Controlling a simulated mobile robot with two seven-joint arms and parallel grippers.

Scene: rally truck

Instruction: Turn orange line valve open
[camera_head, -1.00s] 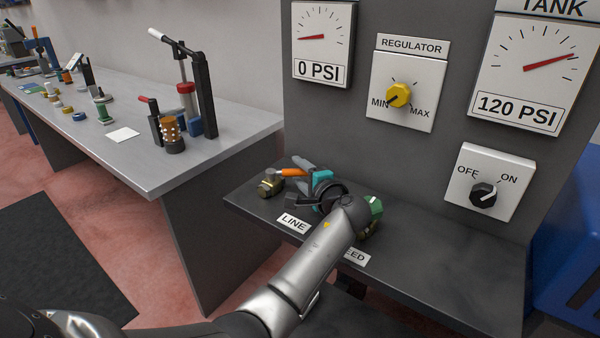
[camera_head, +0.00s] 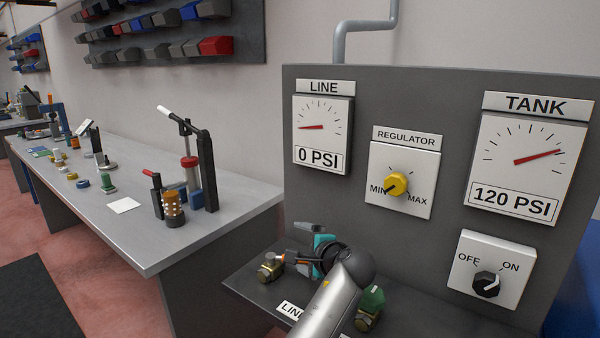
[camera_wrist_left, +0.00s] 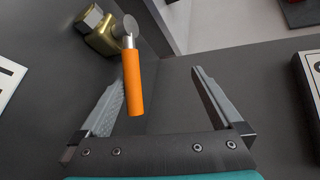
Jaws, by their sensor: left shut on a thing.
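The line valve (camera_head: 268,271) is a brass fitting on the dark shelf of the panel. Its orange handle (camera_wrist_left: 134,84) points toward my left gripper (camera_wrist_left: 158,76) in the left wrist view and lies close along the left finger. That view shows room between the handle and the right finger. In the head view my left gripper (camera_head: 298,244) is just right of the valve, its fingers reaching toward it, and it hides most of the handle. My right gripper is not in view.
A green-handled valve (camera_head: 371,303) stands right of my left arm on the same shelf. The panel (camera_head: 455,130) rises behind, with a line gauge (camera_head: 322,130) at 0 PSI, a yellow regulator knob (camera_head: 396,184) and a tank switch (camera_head: 487,284). A workbench (camera_head: 100,205) stands left.

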